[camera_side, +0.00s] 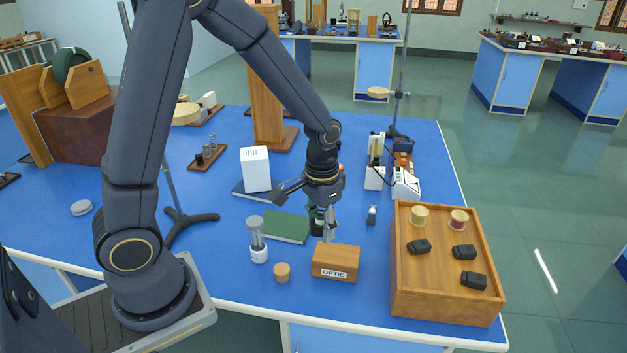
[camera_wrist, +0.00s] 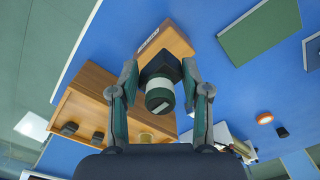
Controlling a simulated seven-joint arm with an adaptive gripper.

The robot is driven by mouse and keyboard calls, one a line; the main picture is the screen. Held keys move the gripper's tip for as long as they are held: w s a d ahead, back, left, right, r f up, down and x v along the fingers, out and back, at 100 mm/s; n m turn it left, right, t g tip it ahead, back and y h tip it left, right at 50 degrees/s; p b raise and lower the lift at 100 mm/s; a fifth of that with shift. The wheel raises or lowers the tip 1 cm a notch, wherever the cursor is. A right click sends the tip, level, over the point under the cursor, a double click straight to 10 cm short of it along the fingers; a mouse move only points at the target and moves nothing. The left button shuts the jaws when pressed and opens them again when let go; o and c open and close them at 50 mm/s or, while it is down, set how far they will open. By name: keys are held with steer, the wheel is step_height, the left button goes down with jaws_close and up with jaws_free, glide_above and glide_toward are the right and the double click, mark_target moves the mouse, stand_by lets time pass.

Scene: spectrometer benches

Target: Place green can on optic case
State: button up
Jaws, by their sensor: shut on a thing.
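In the side view, the can (camera_side: 316,226) is mostly hidden by the fingers. The optic case (camera_side: 336,262) is a wooden block labelled OPTIC, on the blue table just in front of my gripper. It also shows in the wrist view (camera_wrist: 172,40), partly covered by the can. I cannot tell the exact gap between can and table.
A wooden tray (camera_side: 400,300) with black blocks and spools stands right of the case. A green book (camera_side: 286,227) lies behind left. A clear-topped jar (camera_side: 257,241) and a cork-like cylinder (camera_side: 282,272) stand left. White instruments (camera_side: 404,184) stand behind right.

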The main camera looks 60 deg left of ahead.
glide_above(337, 253)
step_height(337, 253, down, 6)
steer(key=shift+s+r, duration=0.15)
steer(key=shift+f, duration=1.65)
steer(key=shift+f, duration=0.1)
steer(key=o, duration=1.1)
